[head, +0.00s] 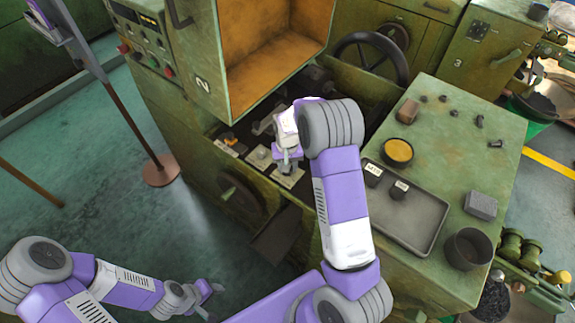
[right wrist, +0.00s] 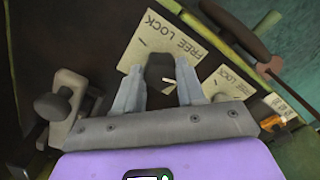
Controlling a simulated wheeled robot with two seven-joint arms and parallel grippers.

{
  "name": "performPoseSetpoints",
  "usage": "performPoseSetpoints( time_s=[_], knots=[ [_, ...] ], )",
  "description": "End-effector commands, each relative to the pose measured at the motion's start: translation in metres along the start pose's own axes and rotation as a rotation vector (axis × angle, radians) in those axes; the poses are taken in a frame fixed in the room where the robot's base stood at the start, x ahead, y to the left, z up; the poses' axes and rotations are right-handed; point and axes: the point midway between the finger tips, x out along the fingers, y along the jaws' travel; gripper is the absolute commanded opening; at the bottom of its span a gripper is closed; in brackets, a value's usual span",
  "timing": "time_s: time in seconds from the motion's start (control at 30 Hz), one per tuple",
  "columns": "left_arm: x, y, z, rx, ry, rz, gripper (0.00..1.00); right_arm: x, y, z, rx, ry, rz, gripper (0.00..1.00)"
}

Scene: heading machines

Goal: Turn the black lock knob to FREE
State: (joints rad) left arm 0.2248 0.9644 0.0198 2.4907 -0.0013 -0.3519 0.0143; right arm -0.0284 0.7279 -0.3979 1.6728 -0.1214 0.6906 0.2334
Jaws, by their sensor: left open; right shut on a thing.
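The black lock knob (right wrist: 160,70) stands on a pale plate (right wrist: 150,38) lettered FREE and LOCK. My right gripper (right wrist: 158,92) is shut on the knob, one finger on each side of it. A short pale mark shows on the knob, toward its right side in the right wrist view. I cannot tell which word it points at. In the head view my right gripper (head: 288,158) is over the plates in the machine's opening and hides the knob. My left gripper (head: 210,290) is open and empty, low over the floor.
A second FREE LOCK plate (right wrist: 228,82) and an orange part (right wrist: 281,120) lie to the right in the right wrist view; a grey clamp-like part (right wrist: 65,102) is at left. The open green cover (head: 215,75) rises behind. A tray (head: 425,225) lies on the bench at right.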

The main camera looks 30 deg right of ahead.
Motion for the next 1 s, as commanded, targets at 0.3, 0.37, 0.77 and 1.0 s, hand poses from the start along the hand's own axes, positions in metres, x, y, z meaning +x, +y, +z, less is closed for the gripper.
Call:
performPoseSetpoints(
  time_s=[0.3, 0.37, 0.77, 1.0],
  knots=[
    [0.0, 0.0, 0.0, 0.0, 0.0, 0.0, 0.43, 0.0, 0.0, 0.0, 0.005, -0.001, 0.0, 0.44],
    [0.0, 0.0, 0.0, 0.0, 0.0, 0.0, 0.43, 0.0, 0.0, 0.0, 0.004, -0.001, 0.0, 0.53],
    [-0.001, 0.0, 0.0, 0.0, 0.0, 0.0, 0.43, -0.003, 0.0, 0.0, 0.001, 0.0, -0.001, 0.65],
    [-0.008, 0.003, 0.0, 0.0, 0.0, 0.0, 0.43, -0.04, 0.0, -0.001, 0.002, 0.004, -0.002, 0.65]
  ],
)
